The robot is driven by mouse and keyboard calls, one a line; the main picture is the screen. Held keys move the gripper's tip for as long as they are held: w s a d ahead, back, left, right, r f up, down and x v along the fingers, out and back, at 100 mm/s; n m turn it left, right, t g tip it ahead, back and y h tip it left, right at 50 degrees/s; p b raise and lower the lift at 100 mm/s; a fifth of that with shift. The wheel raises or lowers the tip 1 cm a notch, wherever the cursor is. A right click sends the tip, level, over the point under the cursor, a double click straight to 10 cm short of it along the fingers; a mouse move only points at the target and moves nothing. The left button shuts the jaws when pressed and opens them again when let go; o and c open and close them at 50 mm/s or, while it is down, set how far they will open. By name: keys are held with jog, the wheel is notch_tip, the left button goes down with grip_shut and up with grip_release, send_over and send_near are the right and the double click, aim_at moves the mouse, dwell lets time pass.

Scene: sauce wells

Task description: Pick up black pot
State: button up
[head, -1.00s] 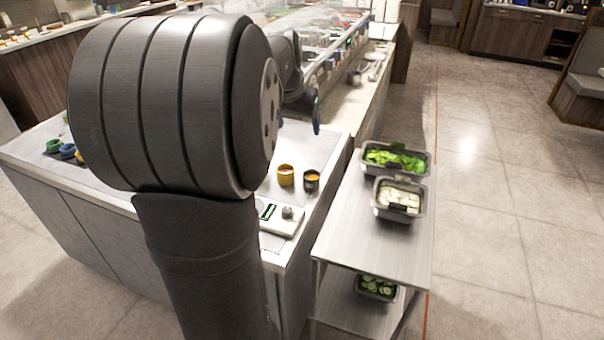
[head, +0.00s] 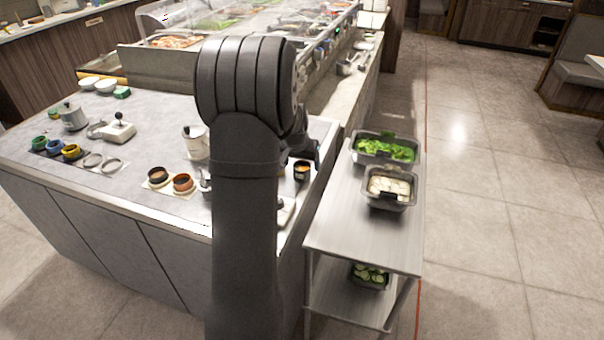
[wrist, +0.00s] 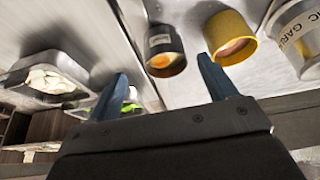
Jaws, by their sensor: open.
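The black pot (head: 303,170) stands upright on the counter near its right edge. It has a pale label and orange contents. In the wrist view the black pot (wrist: 164,50) lies ahead of my gripper (wrist: 160,85), between the lines of the two blue fingers and nearer the right one. The fingers are spread and empty, apart from the pot.
A white lettered bucket (wrist: 298,35) stands beyond the yellow pot. A steel cart (head: 350,232) at the right holds a lettuce tub (head: 385,150) and a tub of white pieces (head: 390,188). Two brown-toned pots (head: 170,180) and a white container (head: 195,143) are left of my arm.

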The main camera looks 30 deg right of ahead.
aim_at(302, 168)
jog(key=shift+w+x, duration=0.2)
jog(key=shift+x, duration=1.25)
jog(key=shift+w+x, duration=0.25)
jog(key=shift+x, duration=1.25)
jog(key=shift+r, duration=0.15)
jog(key=c, duration=1.1)
jog(key=shift+r, duration=0.1)
